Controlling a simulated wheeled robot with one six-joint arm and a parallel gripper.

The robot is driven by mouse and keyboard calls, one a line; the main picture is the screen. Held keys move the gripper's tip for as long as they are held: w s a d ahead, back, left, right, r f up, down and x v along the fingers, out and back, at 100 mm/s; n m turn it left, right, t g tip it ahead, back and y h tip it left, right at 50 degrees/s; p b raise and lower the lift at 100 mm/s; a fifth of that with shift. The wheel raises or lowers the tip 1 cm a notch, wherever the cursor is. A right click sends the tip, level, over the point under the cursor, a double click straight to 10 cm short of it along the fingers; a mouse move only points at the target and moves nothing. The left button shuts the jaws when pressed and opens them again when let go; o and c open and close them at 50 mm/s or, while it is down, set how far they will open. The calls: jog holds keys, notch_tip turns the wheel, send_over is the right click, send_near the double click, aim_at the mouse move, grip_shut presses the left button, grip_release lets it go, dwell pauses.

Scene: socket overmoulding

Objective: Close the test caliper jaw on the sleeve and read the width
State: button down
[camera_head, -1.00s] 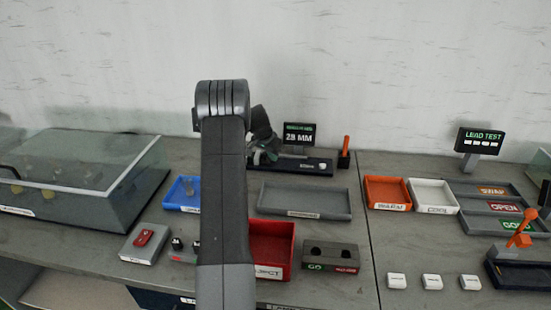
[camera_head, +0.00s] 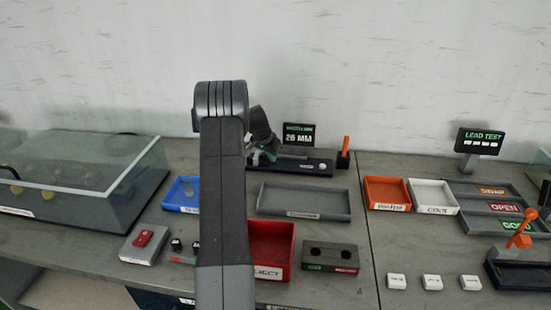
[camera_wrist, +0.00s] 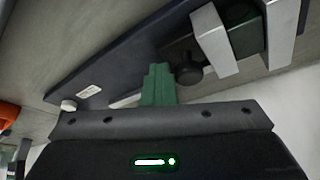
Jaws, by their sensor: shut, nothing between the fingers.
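The test caliper's dark base (camera_head: 310,167) lies at the back of the bench, partly hidden by my arm. Its display (camera_head: 299,134) reads 26 MM. In the wrist view, two pale metal jaws (camera_wrist: 215,40) flank a dark green piece (camera_wrist: 245,40), which looks like the sleeve; whether both jaws touch it I cannot tell. My gripper (camera_wrist: 158,76) has its green fingers shut and empty, beside a round dark knob (camera_wrist: 188,73) near the closer jaw. It appears close to or against the knob. In the head view my gripper (camera_head: 266,156) is over the caliper, partly hidden.
A white button (camera_head: 321,167) and an orange lever (camera_head: 345,148) are at the caliper's right end. A grey tray (camera_head: 304,214), a red bin (camera_head: 285,250) and a dark two-hole block (camera_head: 330,266) lie in front. A glass-covered case (camera_head: 85,165) stands left.

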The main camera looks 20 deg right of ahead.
jog(key=shift+d, duration=0.1)
jog(key=shift+s+d, duration=0.2)
jog(key=shift+d, duration=0.2)
notch_tip(320, 180, up, 7)
jog(key=p, duration=0.2)
jog(key=shift+p, duration=0.35)
dwell(0.4)
notch_tip(320, 180, down, 7)
jog(key=b, duration=0.3)
jog(key=shift+f, duration=0.15)
jog(key=shift+a, duration=0.1)
jog(key=shift+r, duration=0.2)
